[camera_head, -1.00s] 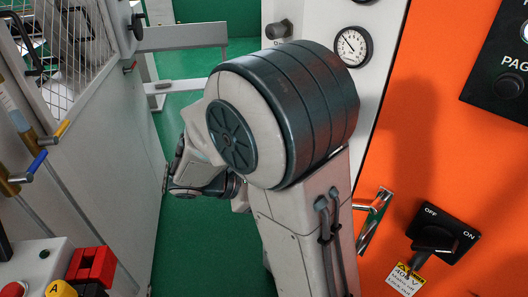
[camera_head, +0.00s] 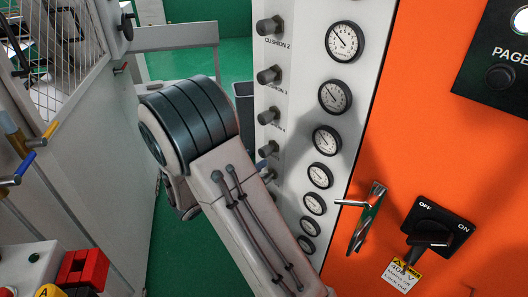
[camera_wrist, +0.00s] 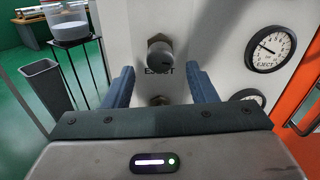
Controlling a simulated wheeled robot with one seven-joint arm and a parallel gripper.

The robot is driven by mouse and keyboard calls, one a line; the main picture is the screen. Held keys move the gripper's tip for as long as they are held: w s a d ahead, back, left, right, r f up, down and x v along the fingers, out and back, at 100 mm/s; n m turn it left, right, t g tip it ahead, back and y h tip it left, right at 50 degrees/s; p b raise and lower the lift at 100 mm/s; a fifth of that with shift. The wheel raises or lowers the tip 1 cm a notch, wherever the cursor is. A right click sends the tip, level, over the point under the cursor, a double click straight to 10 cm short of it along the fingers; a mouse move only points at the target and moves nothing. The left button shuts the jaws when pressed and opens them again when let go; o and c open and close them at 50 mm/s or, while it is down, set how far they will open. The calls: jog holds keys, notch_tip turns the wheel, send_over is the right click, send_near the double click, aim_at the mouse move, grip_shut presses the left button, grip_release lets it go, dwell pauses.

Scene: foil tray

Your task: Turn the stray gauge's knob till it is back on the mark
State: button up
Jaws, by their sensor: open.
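A grey panel (camera_head: 292,90) carries a column of knobs and a column of round white gauges. In the wrist view, a dark round knob (camera_wrist: 160,54) above an "EJECT" label is ahead of my gripper (camera_wrist: 162,74). The blue fingers are open and spread to either side below this knob, apart from it. A gauge marked EJECT (camera_wrist: 270,48) is to its right, its needle pointing up-left. A lower knob (camera_wrist: 158,100) and lower gauge (camera_wrist: 248,96) are partly hidden by my gripper. In the head view, the top gauge (camera_head: 344,42) and top knob (camera_head: 268,26) are clear. I cannot tell which gauge is stray.
An orange cabinet with a metal handle (camera_head: 367,217) and a black rotary switch (camera_head: 437,232) is right of the panel. A grey bin (camera_wrist: 47,83) and a stand with a clear container (camera_wrist: 68,24) are at left in the wrist view. A mesh guard (camera_head: 60,40) is at far left.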

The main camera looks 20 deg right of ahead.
aim_at(261, 155)
jog(key=x, duration=0.5)
jog(key=shift+d, duration=0.15)
jog(key=c, duration=1)
